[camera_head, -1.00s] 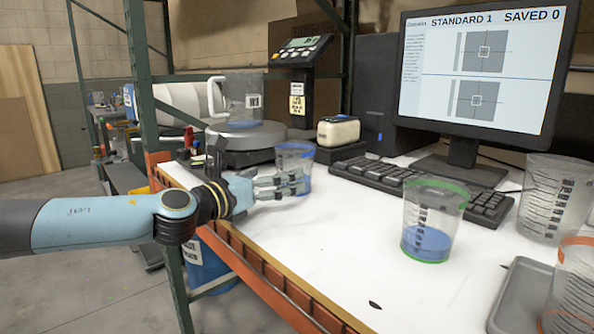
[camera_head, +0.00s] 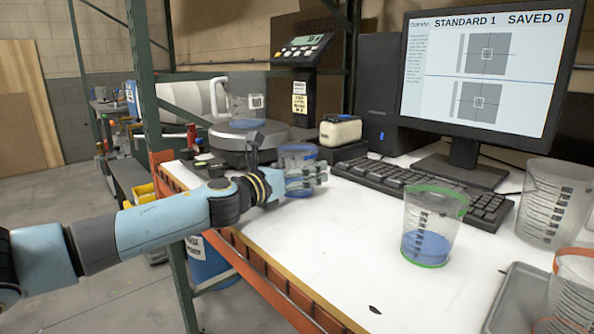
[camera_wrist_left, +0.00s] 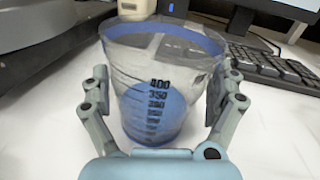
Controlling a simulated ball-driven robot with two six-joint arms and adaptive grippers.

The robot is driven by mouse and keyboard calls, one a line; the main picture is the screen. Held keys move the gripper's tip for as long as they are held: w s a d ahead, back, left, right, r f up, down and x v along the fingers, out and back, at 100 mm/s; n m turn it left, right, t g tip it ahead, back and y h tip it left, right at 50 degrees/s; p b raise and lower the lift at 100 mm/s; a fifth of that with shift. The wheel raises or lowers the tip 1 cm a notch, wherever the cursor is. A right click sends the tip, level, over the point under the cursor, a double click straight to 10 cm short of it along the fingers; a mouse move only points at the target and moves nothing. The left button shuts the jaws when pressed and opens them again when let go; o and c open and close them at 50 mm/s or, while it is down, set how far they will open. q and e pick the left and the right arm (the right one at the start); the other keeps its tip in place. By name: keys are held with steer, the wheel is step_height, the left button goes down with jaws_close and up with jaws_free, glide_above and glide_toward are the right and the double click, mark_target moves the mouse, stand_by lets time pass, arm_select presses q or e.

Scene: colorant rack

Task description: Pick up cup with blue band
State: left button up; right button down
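The cup with the blue band (camera_head: 298,152) stands upright on the white table, a clear cup with blue liquid low inside. In the left wrist view the cup (camera_wrist_left: 160,75) fills the middle, with its blue rim and printed scale showing. My left gripper (camera_head: 312,177) is at the cup, its fingers partly hiding the cup's lower half in the head view. In the wrist view the left gripper (camera_wrist_left: 160,100) is open, with one finger on each side of the cup and a small gap showing at both sides. My right gripper is not in view.
A green-banded cup (camera_head: 430,225) with blue liquid stands to the right. A clear cup (camera_head: 553,200), an orange-banded cup (camera_head: 575,290) and a grey tray (camera_head: 515,300) are farther right. A keyboard (camera_head: 420,190) and a scale (camera_head: 245,138) lie behind.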

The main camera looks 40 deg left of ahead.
arm_select(q)
steer(key=c, duration=0.9)
steer(key=shift+r, duration=0.15)
